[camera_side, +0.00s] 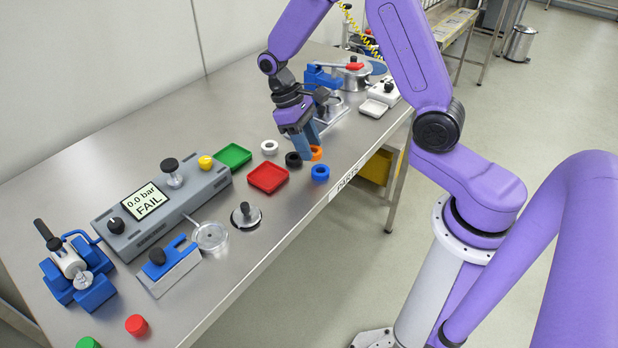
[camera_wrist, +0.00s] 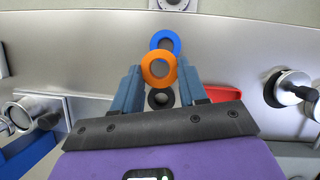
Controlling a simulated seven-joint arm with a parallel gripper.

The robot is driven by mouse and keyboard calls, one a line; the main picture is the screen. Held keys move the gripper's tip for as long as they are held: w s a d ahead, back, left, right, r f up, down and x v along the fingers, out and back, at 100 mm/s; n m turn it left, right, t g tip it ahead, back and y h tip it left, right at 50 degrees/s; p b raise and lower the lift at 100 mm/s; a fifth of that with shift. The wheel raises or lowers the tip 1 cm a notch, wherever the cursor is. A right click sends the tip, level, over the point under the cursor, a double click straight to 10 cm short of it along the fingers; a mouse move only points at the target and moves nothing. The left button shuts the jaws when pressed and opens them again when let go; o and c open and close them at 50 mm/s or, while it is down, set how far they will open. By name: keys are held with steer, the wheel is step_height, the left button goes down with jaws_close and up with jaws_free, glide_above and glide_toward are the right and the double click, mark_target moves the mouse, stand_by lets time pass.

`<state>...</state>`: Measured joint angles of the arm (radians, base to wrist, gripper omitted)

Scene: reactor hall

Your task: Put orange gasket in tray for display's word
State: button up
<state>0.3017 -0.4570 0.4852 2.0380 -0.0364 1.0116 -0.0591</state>
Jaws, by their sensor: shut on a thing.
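My gripper (camera_side: 307,147) is shut on the orange gasket (camera_side: 316,154), low over the bench among the other rings. In the wrist view the orange gasket (camera_wrist: 159,84) sits between the two blue-grey fingers and overlaps the black and blue rings. I cannot tell whether it clears the bench. The display (camera_side: 147,198) on the grey tester reads "0.0 bar FAIL". The red tray (camera_side: 268,178) is empty, left of my gripper; its edge also shows in the wrist view (camera_wrist: 222,93). The green tray (camera_side: 233,156) is empty, farther left beside the tester.
A black ring (camera_side: 293,165), a blue ring (camera_side: 320,179) and a white ring (camera_side: 269,153) lie close by. A blue clamp (camera_side: 321,78) is behind my gripper.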

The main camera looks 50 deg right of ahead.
mark_target(269, 178)
steer(key=m, duration=0.2)
steer(key=f+y, duration=0.1)
steer(key=shift+s+a+m, duration=0.25)
steer(key=shift+s+m, duration=0.05)
steer(key=shift+m, duration=0.1)
steer(key=w+a+r+m+y, duration=0.2)
steer(key=w+a+r+m, duration=0.25)
steer(key=w+a, duration=0.3)
steer(key=shift+s+f, duration=0.15)
steer(key=shift+f, duration=1.45)
steer(key=shift+s+f, duration=0.15)
steer(key=shift+f, duration=1.45)
steer(key=shift+f, duration=0.6)
